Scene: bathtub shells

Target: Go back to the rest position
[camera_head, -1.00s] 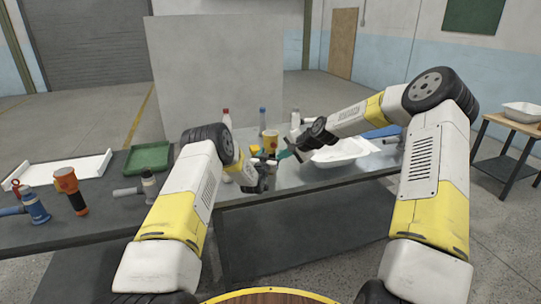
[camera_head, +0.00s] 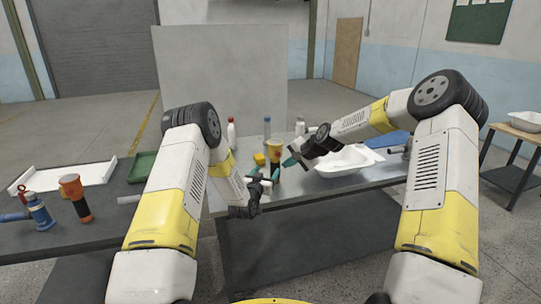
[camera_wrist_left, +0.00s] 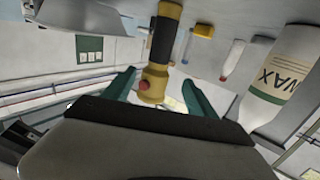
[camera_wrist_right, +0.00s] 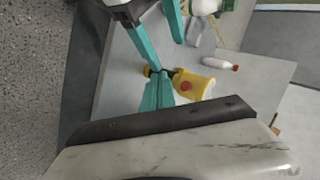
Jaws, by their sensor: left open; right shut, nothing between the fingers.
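My left gripper (camera_head: 266,175) is open and empty, above the front edge of the metal table. Its two teal fingers also show apart in the left wrist view (camera_wrist_left: 158,92). My right gripper (camera_head: 291,161) is shut and empty, left of the white tub shell (camera_head: 335,168). In the right wrist view its teal fingers (camera_wrist_right: 158,92) are together, overlapping the view of a yellow flashlight-like object with a red button (camera_wrist_right: 192,86). A yellow and black flashlight (camera_wrist_left: 160,50) appears beyond the left fingers, not gripped.
An orange and black flashlight (camera_head: 74,195), a blue tool (camera_head: 38,211) and a green tray (camera_head: 143,166) are on the left table.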

